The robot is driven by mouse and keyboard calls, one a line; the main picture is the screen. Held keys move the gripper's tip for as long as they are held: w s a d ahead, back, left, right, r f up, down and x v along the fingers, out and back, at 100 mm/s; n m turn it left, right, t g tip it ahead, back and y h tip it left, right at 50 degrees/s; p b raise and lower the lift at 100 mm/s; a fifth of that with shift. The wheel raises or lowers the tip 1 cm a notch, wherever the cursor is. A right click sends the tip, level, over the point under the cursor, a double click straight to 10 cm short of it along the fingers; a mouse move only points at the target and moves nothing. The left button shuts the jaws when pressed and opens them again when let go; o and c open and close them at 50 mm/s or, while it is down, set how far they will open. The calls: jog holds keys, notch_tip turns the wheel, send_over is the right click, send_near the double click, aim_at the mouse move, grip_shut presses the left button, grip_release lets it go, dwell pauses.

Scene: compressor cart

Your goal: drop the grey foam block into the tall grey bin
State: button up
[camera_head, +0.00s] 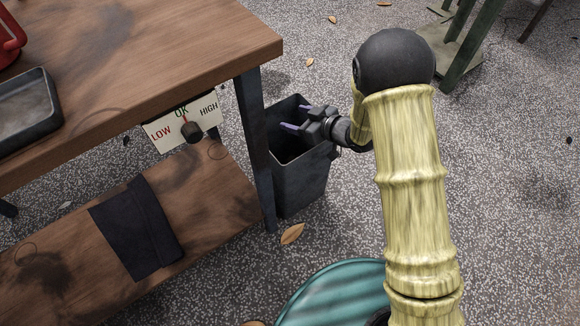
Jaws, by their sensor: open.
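The tall grey bin (300,186) stands on the floor just right of the table leg, upright, with its mouth facing up. My gripper (296,117) is over the bin's mouth, pointing left. Its two purple-tipped fingers are apart, with nothing visible between them. I see no grey foam block in this view. The bin's dark inside shows only in part, and its bottom is hidden.
The wooden table (180,50) and its leg (256,150) stand close to the bin's left. A LOW/OK/HIGH dial plate (160,133) hangs at the table edge. A dark tray (25,112) lies on top; dark folded cloth (135,225) lies on the lower shelf.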

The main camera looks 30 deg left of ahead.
jog(key=p+v, duration=0.7)
jog(key=v, duration=1)
jog(key=shift+r, duration=0.25)
jog(key=shift+s+d, duration=0.1)
